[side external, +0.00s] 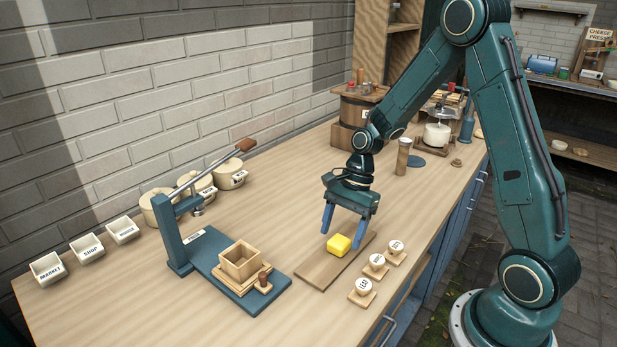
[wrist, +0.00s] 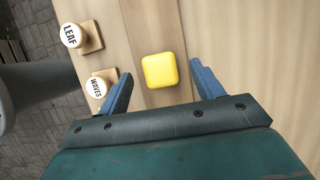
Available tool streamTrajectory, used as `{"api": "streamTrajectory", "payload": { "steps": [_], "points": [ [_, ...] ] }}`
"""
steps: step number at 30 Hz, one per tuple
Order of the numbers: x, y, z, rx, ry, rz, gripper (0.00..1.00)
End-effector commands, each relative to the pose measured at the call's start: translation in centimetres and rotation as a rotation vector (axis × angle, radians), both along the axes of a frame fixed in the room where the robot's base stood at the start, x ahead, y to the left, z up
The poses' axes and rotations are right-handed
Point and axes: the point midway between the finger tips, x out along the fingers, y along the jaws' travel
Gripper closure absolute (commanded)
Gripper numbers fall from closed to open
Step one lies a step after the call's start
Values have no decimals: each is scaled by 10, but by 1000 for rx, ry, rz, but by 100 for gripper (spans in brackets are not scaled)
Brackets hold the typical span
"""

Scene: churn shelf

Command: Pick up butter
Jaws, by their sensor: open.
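The butter is a yellow rounded block (side external: 339,245) lying on a brown wooden board (side external: 316,272). It also shows in the wrist view (wrist: 160,70), just beyond and between my fingertips. My gripper (side external: 343,228) is open and empty, with its two blue fingers pointing down above and behind the butter in the side view. In the wrist view my gripper (wrist: 158,80) has one finger on each side of the butter's near edge, with gaps on both sides. I see no contact with the butter.
Round white stamps on wooden blocks (side external: 376,262) stand right of the board; one marked WAVES (wrist: 97,87) is close to my left finger in the wrist view. A blue press (side external: 215,262) with a wooden box mould (side external: 240,262) stands left. Labelled white trays (side external: 87,247) line the wall.

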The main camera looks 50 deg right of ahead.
Motion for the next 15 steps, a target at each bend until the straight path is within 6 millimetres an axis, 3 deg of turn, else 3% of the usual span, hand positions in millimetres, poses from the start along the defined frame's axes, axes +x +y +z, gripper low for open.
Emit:
{"api": "streamTrajectory", "payload": {
  "steps": [4, 15],
  "points": [
    [-1, 4, -9, 0, 1, 2, 34],
    [0, 4, -10, -1, 0, 1, 34]
  ]
}}
